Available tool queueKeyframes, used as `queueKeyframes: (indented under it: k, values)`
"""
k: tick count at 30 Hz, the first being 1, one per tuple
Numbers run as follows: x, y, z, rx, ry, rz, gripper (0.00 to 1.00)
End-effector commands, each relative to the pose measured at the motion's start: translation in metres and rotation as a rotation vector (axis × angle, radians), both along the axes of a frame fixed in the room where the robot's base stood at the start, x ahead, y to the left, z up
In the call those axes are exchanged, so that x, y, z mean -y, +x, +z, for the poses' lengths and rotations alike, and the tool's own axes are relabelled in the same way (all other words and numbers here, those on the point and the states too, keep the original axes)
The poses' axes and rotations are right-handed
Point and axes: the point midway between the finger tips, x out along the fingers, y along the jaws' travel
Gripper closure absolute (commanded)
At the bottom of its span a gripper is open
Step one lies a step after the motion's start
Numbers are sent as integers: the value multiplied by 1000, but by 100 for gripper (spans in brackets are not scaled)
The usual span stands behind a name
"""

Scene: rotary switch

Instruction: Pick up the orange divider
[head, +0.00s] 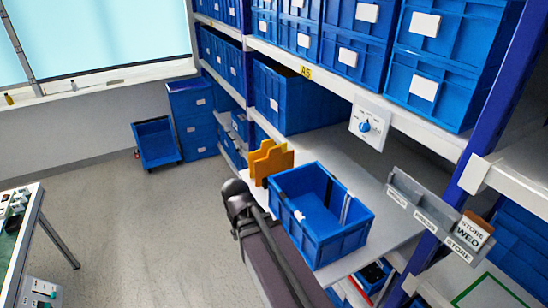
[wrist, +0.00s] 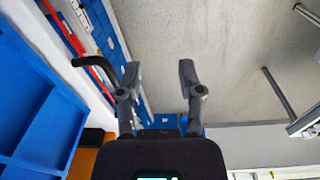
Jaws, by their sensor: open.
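The orange divider (head: 268,162) stands upright with a stepped outline in the head view, just left of the open blue bin (head: 305,225) on the shelf. My dark arm reaches up close to its lower left in that view; I cannot make out the fingers there. In the wrist view my gripper (wrist: 160,74) is open, with nothing between its fingers. An orange piece, seemingly the divider (wrist: 82,163), shows at the lower left of the wrist view, beside the gripper body and partly hidden by it.
A rotary switch (head: 367,127) on a white plate is fixed to the shelf edge behind the bin. A grey label rack (head: 425,205) with a "STORE WED" card stands to the right. Blue crates (head: 300,95) fill the shelves. The floor (head: 130,220) at left is open.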

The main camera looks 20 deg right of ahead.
Motion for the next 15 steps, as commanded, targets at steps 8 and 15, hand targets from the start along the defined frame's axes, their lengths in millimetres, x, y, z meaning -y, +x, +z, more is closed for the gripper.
queueKeyframes:
  k: [8, 15]
  values:
    - [14, 26, 46, 15, -79, -121, 51]
    - [38, 65, 66, 62, -235, -359, 51]
